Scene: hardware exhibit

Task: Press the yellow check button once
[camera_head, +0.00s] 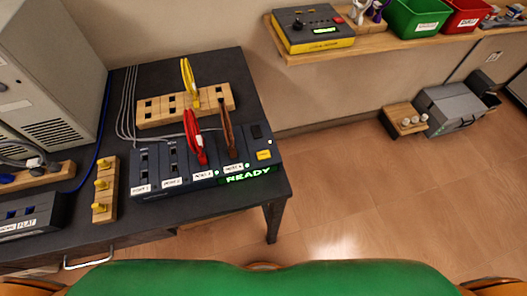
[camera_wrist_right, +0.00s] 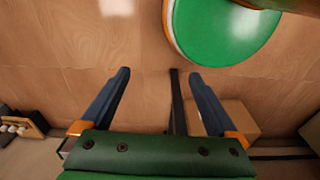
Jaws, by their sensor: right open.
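The yellow check button (camera_head: 264,155) is a small yellow block at the right end of a dark control panel (camera_head: 150,190) on the black table. A lit green READY display (camera_head: 247,175) sits just in front of it. A red handle (camera_head: 194,138) and a brown handle (camera_head: 227,133) stand upright in the panel's slots to the left of the button. My right gripper (camera_wrist_right: 159,73) shows only in the right wrist view, open and empty above the wooden floor, with the button out of that view. My left gripper is in neither view.
A wooden block with a yellow handle (camera_head: 189,82) stands behind the panel. A wooden strip with yellow pegs (camera_head: 103,190) and a grey case (camera_head: 50,70) are at the left. A wall shelf (camera_head: 330,52) holds a yellow-black device and bins.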

